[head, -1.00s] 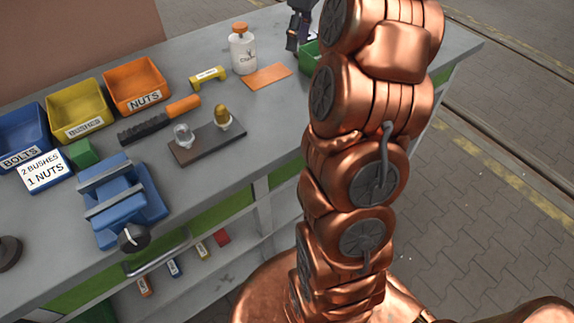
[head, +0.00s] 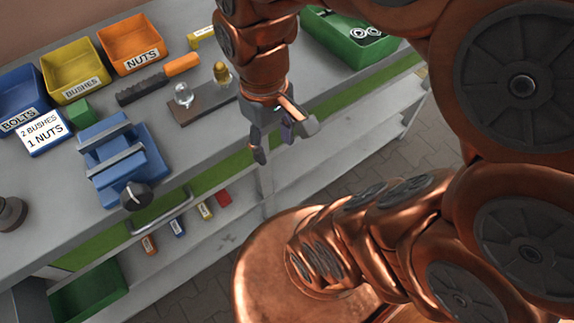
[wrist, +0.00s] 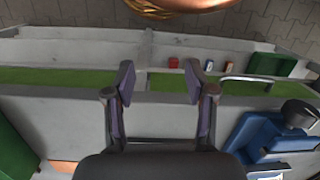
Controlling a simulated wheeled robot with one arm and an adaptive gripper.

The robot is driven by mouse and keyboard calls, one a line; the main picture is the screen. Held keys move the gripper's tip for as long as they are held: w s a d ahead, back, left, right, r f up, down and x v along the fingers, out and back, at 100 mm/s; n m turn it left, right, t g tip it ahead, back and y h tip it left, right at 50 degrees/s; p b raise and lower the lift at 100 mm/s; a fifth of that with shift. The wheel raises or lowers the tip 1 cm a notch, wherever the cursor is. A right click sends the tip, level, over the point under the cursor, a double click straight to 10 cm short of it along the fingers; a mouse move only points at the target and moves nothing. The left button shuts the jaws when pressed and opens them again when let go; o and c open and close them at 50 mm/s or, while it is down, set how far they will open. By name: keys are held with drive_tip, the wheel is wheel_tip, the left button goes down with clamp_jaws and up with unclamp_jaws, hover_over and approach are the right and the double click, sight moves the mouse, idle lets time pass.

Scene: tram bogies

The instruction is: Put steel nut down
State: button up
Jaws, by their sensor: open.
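My gripper (head: 284,142) hangs at the front edge of the workbench, right of the dark fixture plate, fingers pointing down and apart. In the wrist view my gripper (wrist: 160,80) is open, with nothing between its fingers. Small grey ring-shaped parts (head: 366,32) lie in the green box (head: 345,52) at the back right; I cannot tell whether one is the steel nut. The orange bin labelled NUTS (head: 131,60) stands at the back left; no nut is clear in it.
The yellow BUSHES bin (head: 74,86) and blue BOLTS bin (head: 18,115) stand left of the nuts bin. A blue vise (head: 128,165) is near the bench front. The dark plate (head: 205,105) holds two small domed items.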

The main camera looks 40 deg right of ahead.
drive_tip(key=shift+m, duration=0.6)
drive_tip(key=s+f, duration=0.1)
drive_tip(key=s, duration=0.2)
drive_tip(key=s+f, duration=0.1)
drive_tip(key=s, duration=0.1)
drive_tip(key=shift+a+f, duration=0.3)
wheel_tip(320, 180, up, 4)
drive_tip(key=p, duration=0.4)
drive_tip(key=shift+r, duration=0.25)
drive_tip(key=shift+d, duration=0.15)
